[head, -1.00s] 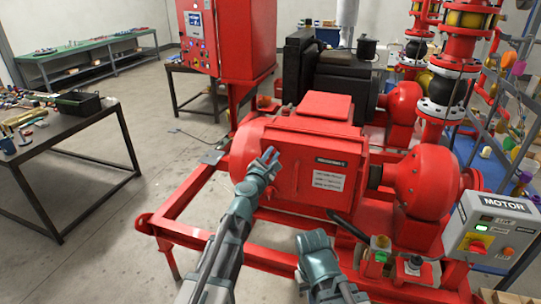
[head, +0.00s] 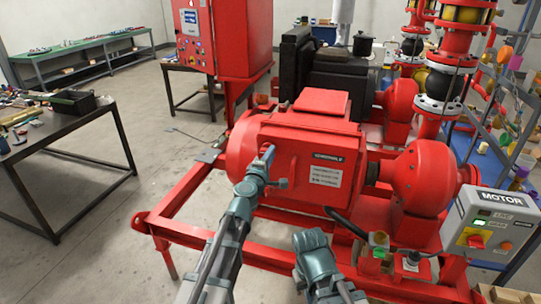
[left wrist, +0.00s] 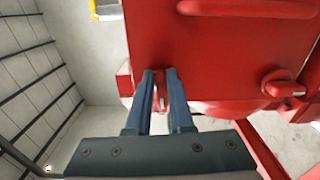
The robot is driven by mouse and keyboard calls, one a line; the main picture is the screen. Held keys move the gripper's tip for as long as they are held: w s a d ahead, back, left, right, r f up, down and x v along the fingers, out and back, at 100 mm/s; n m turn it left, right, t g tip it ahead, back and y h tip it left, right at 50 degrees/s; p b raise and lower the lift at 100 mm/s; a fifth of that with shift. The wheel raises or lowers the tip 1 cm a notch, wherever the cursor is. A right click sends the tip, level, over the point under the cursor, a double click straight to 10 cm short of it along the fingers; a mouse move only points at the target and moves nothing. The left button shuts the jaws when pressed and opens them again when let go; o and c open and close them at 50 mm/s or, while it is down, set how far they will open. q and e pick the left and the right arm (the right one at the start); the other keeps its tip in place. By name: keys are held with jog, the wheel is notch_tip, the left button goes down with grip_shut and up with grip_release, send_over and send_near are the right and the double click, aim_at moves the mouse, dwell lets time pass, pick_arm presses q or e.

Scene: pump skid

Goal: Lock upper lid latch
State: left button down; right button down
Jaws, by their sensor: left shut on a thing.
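The terminal box lid (head: 312,165) is a red front door with a vertical handle (head: 296,180) and labels; in the left wrist view the lid (left wrist: 215,60) fills the middle. My left gripper (head: 268,163) is at the lid's upper left edge. The red upper lid latch (head: 267,151) shows just at its fingertips. In the left wrist view the two fingers (left wrist: 160,85) are closed around the latch (left wrist: 158,98), which they mostly hide. A second red latch knob (left wrist: 285,88) sits farther along the same lid edge, apart from the gripper. My right gripper is not in view.
The red skid frame (head: 190,232) runs below the motor. A grey MOTOR control box (head: 490,228) stands at the right. A dark table (head: 100,128) is at the left. Open floor lies between the table and the skid.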

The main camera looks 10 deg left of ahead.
pick_arm(q)
jog(key=shift+m, duration=0.6)
jog(key=c, duration=0.8)
grip_release()
jog(key=shift+f, duration=0.1)
jog(key=shift+s, duration=0.1)
